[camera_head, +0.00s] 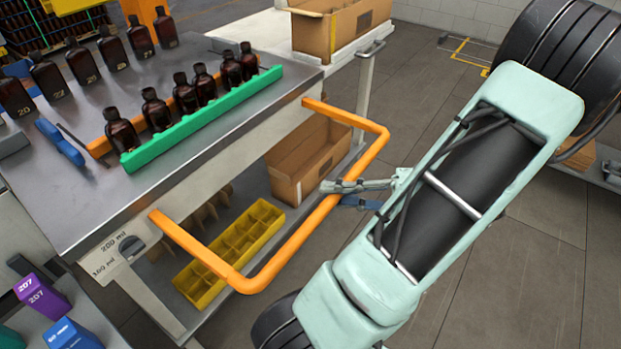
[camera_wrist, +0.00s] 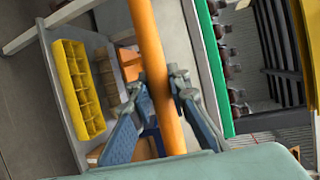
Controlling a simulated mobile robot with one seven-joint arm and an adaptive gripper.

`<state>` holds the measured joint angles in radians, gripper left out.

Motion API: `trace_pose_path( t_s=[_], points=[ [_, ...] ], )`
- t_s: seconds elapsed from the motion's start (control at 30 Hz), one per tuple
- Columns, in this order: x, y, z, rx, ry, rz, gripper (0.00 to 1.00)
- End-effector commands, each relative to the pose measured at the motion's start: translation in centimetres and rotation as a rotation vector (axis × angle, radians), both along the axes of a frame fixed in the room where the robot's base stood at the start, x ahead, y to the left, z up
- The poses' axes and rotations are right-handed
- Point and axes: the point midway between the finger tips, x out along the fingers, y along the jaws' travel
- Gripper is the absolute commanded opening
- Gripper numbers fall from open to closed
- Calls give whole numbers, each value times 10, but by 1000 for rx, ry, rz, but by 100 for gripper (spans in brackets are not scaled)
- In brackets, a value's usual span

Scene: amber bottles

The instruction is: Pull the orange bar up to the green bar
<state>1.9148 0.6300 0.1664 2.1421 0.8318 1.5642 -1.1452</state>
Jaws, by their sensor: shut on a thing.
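The orange bar (camera_head: 297,240) is a U-shaped tube standing out from the side of the grey bench, below the level of its top. My gripper (camera_head: 345,193) is shut on the outer length of this bar, near its middle. In the wrist view the bar (camera_wrist: 150,40) runs between the two fingers of my gripper (camera_wrist: 158,88). The green bar (camera_head: 200,118) lies along the near edge of the bench top, in front of a row of amber bottles. It also shows in the wrist view (camera_wrist: 212,70), to the right of the orange bar and apart from it.
Amber bottles (camera_head: 185,95) stand close behind the green bar, with more (camera_head: 82,65) farther back on the bench top (camera_head: 85,205). A blue clamp-like object (camera_head: 60,142) lies at left. Under the bench are a yellow divided tray (camera_head: 228,252) and a cardboard box (camera_head: 305,160).

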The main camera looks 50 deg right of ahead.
Motion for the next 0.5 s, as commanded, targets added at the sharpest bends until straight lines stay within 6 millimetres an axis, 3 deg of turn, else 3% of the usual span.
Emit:
trace_pose_path(
  t_s=[0.2, 0.5],
  points=[
    [-23, -2, 0, -1, 1, -1, 0],
    [-28, -3, 0, -2, 0, 0, 0]
  ],
)
